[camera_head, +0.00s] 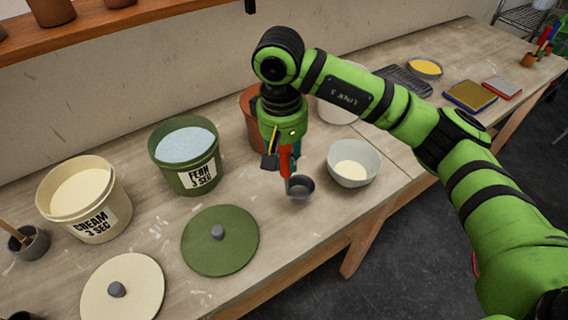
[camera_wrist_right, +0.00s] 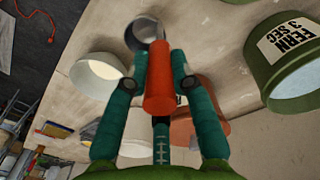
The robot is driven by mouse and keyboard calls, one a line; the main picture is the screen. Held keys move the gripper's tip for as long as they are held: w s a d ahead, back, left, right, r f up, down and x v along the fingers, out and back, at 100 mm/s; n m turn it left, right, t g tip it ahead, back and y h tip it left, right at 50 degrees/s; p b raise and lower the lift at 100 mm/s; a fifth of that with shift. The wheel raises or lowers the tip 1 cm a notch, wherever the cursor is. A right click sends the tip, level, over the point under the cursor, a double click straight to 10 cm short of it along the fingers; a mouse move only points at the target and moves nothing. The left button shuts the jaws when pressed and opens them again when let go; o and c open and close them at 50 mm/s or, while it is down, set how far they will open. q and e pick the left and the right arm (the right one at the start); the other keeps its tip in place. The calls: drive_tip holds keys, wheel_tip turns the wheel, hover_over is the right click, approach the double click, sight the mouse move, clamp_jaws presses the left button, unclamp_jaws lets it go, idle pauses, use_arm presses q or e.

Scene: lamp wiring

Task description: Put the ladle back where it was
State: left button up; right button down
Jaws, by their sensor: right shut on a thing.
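The ladle has a red handle (camera_wrist_right: 159,92) and a grey cup (camera_head: 300,188). My right gripper (camera_head: 283,158) is shut on the red handle and points down over the table. In the right wrist view its teal fingers (camera_wrist_right: 160,70) lie on both sides of the handle, with the cup (camera_wrist_right: 145,32) beyond them. The cup is low over the table, just left of a white bowl (camera_head: 353,180) with cream contents. I cannot tell whether the cup touches the table. My left gripper is not in view.
A green FERN bucket (camera_head: 197,178) and a CREAM bucket (camera_head: 100,222) stand open at left. A green lid (camera_head: 220,242) and a cream lid (camera_head: 122,290) lie in front. A terracotta pot (camera_head: 250,105) and another pale container (camera_head: 338,108) stand behind my gripper.

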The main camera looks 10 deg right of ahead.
sight(285, 171)
drive_tip(key=shift+f, duration=0.3)
wheel_tip(285, 171, down, 3)
drive_tip(key=shift+f+p, duration=0.15)
drive_tip(key=shift+p, duration=1)
drive_tip(key=shift+f, duration=0.2)
drive_tip(key=shift+f+b, duration=0.2)
drive_tip(key=shift+b, duration=0.15)
drive_tip(key=c, duration=1.1)
unclamp_jaws()
drive_tip(key=shift+o, duration=0.2)
drive_tip(key=shift+r, duration=0.1)
